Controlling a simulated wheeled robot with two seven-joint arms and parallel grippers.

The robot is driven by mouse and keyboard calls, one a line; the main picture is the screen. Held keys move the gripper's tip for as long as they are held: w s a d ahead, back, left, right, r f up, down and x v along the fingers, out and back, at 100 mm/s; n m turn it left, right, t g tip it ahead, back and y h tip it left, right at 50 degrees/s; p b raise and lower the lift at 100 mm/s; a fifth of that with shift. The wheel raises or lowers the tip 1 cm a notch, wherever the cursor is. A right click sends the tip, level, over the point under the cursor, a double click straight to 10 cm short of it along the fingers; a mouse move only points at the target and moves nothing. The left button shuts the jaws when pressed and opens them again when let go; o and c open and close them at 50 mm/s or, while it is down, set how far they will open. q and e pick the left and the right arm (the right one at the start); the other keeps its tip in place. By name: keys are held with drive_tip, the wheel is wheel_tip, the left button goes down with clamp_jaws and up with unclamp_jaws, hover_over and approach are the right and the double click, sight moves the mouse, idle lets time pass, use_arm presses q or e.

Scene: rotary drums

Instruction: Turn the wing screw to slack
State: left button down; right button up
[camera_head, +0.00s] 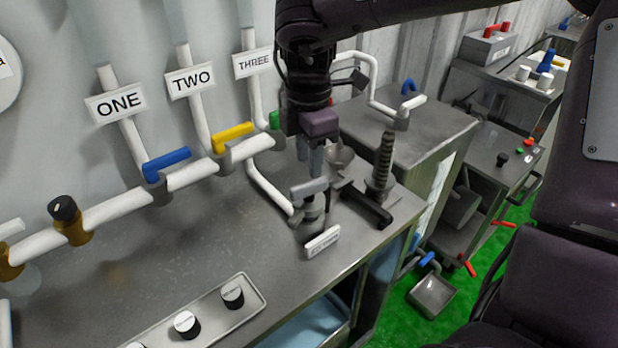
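A grey wing-shaped handle (310,189) sits on a short round fitting at the end of a white pipe on the steel bench; I take it to be the wing screw. A small white label (322,241), too small to read, stands in front of it. My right gripper (311,163) points down from above, its grey-blue fingers just over the handle. I cannot tell whether they touch it or how far apart they are. My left gripper is not in view.
A threaded post (383,160) with a black bar (365,205) stands close to the right. Pipes with blue (166,164), yellow (232,136) and green levers run behind. A panel with black knobs (186,323) lies in front. The bench (190,240) between is clear.

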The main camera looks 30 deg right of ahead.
sight(309, 183)
wheel_tip(309, 183, down, 6)
drive_tip(key=shift+r+p, duration=0.1)
drive_tip(key=shift+p, duration=0.3)
clamp_jaws()
